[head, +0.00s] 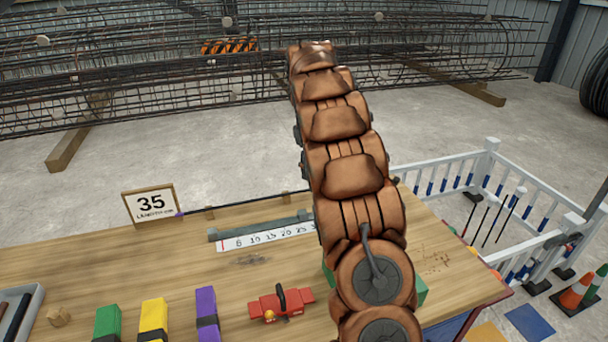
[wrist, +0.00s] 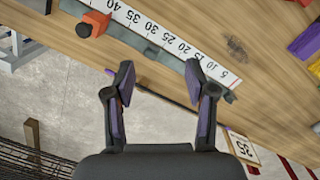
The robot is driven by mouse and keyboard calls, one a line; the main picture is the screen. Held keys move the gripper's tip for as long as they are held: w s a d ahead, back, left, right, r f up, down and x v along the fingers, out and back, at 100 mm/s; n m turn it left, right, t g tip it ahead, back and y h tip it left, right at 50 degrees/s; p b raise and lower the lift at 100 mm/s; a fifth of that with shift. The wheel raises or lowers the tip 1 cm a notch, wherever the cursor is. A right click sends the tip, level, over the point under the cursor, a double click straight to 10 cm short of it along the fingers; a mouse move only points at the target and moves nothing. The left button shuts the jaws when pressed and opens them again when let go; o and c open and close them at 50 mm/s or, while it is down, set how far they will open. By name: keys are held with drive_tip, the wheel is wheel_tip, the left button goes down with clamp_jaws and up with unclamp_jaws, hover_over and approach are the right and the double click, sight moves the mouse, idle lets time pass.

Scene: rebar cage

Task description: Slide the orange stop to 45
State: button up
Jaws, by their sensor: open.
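The orange stop (wrist: 97,22), with a black knob, sits on the grey rail (wrist: 140,46) near the 40 end of the white scale (wrist: 175,46). Its exact reading cannot be told, and no 45 shows in the wrist view. My gripper (wrist: 160,68) is open and empty, its fingertips near the rail's middle and apart from the stop. In the head view the rail (head: 258,228) and scale (head: 262,238) show only from the low end; my arm hides the rest and the stop.
A sign (head: 151,203) reading 35 stands at the bench's back edge. Green (head: 107,322), yellow (head: 153,313) and purple (head: 206,308) blocks and a red tool (head: 280,303) lie in front. A white fence (head: 455,172) stands right of the bench (head: 180,262).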

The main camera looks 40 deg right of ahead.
drive_tip(key=s+a+r, duration=0.1)
drive_tip(key=s+a, duration=0.2)
drive_tip(key=a, duration=0.2)
drive_tip(key=shift+a+r+m, duration=0.2)
drive_tip(key=shift+m, duration=0.2)
drive_tip(key=shift+a, duration=0.1)
